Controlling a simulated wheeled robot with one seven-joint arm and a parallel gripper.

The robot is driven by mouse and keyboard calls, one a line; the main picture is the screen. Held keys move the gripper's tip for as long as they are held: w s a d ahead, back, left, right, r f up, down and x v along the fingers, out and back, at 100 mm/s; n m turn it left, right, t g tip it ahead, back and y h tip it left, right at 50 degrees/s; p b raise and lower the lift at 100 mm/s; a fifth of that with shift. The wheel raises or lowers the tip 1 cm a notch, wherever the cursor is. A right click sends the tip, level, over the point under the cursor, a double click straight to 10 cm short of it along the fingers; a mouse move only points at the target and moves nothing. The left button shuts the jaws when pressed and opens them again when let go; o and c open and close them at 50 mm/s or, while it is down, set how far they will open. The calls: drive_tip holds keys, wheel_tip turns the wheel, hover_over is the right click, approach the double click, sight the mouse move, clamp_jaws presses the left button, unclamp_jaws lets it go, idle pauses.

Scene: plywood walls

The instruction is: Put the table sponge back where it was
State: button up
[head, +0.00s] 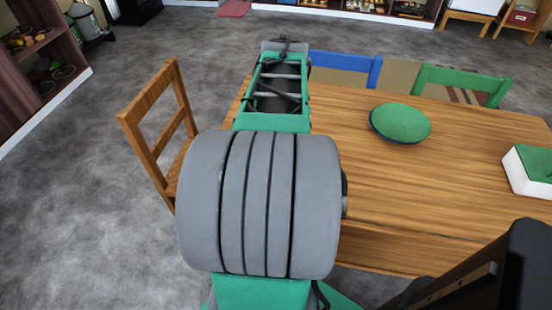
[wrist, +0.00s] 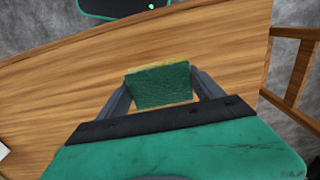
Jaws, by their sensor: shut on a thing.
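The sponge (wrist: 162,86), green with a yellow layer along one edge, is between the fingers of my gripper (wrist: 162,85) in the wrist view. My gripper is shut on it, with a finger against each side. The wooden table (wrist: 75,80) lies beneath it; I cannot tell whether the sponge touches the tabletop. In the head view my arm hides the sponge and gripper, and the table (head: 460,150) stretches to the right of my arm.
A green bowl (head: 400,122) and a white box with a green top (head: 528,172) stand on the table. A wooden chair (head: 160,125) is at the left, with blue (head: 345,66) and green (head: 462,82) chairs behind. The tabletop around the bowl is clear.

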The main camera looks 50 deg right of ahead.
drive_tip(key=w+f, duration=0.1)
drive_tip(key=w+d+f, duration=0.1)
drive_tip(key=f, duration=0.1)
drive_tip(key=w+d+f, duration=0.1)
drive_tip(key=f, duration=0.1)
drive_tip(key=shift+w+d+f, duration=0.15)
drive_tip(key=shift+w+f, duration=0.1)
drive_tip(key=shift+w, duration=0.1)
drive_tip(key=f, duration=0.1)
drive_tip(key=f+b, duration=0.1)
drive_tip(key=f, duration=0.1)
drive_tip(key=shift+w+d, duration=0.1)
drive_tip(key=shift+w, duration=0.1)
drive_tip(key=shift+f, duration=0.2)
drive_tip(key=shift+f, duration=0.1)
drive_tip(key=o, duration=1.3)
